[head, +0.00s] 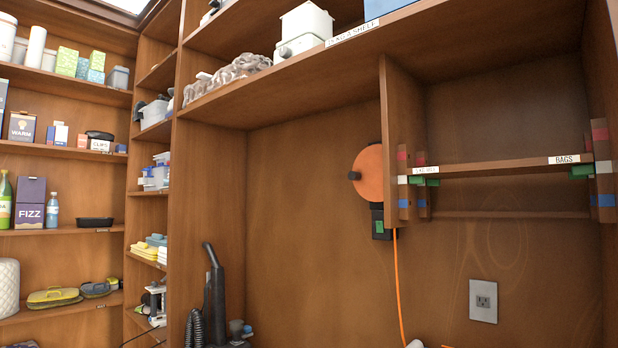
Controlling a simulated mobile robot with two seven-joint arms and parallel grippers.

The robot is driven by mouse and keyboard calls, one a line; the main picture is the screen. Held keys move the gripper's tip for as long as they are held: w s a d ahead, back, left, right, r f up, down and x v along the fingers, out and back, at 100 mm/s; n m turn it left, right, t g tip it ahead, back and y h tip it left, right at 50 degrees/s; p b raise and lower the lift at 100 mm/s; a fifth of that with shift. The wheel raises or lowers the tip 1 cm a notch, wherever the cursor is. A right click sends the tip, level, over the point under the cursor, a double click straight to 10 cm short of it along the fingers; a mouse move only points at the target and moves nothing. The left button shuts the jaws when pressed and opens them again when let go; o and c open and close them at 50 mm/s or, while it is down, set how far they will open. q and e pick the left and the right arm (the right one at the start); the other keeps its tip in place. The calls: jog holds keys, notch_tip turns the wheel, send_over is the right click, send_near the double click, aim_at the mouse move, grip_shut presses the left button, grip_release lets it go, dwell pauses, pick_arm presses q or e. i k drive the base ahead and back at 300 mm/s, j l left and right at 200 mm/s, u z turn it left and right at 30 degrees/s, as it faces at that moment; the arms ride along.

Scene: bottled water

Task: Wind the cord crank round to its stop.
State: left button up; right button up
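The cord crank shows in the head view as an orange disc (369,172) on the wooden back panel, right of the middle. A dark knob (354,176) sticks out at the disc's left side. The disc's right edge is hidden behind an upright divider. A black box with a green patch (380,223) sits just below the disc. An orange cord (398,285) hangs from there down past the lower edge of the picture. Neither of my grippers is in view.
An upright divider (393,130) stands close to the disc's right, with a labelled shelf (500,167) beyond it. A loaded shelf (290,75) runs overhead. A black vacuum cleaner (214,300) stands at lower left. The panel between vacuum and cord is clear. An outlet (483,301) is at lower right.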

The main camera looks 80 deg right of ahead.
aim_at(366, 175)
jog(key=i+l, duration=0.25)
jog(key=i, duration=0.15)
jog(key=z, duration=3.45)
jog(key=i+j+z, duration=0.1)
jog(key=z, duration=0.3)
jog(key=j+z, duration=0.2)
jog(key=z, duration=0.15)
jog(key=i+j+z, duration=0.1)
jog(key=j+z, duration=0.5)
jog(key=j, duration=0.2)
jog(key=j+z, duration=0.2)
jog(key=j, duration=0.75)
jog(key=i, duration=0.05)
